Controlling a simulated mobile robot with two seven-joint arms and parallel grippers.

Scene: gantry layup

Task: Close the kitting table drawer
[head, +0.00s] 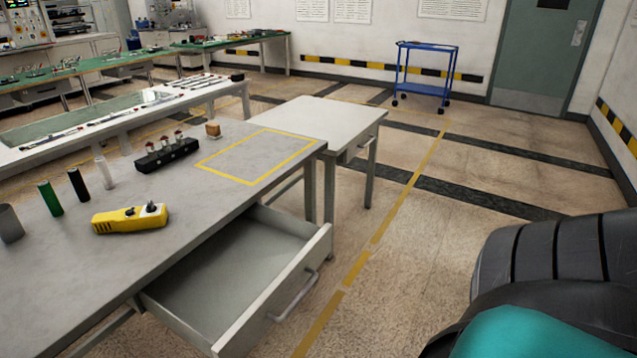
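The kitting table (225,205) is grey and fills the left of the head view. Its drawer (235,270) is pulled out toward the right and looks empty. The drawer front has a metal bar handle (297,297). Neither gripper is in view. A black ribbed part and a teal part of my own arm show at the lower right, apart from the drawer.
A yellow pendant (129,219), several cylinders and a black block with small fittings (167,154) stand on the tabletop. A smaller grey table (320,118) stands behind. A blue cart (425,75) is by the far wall. The floor right of the drawer is clear.

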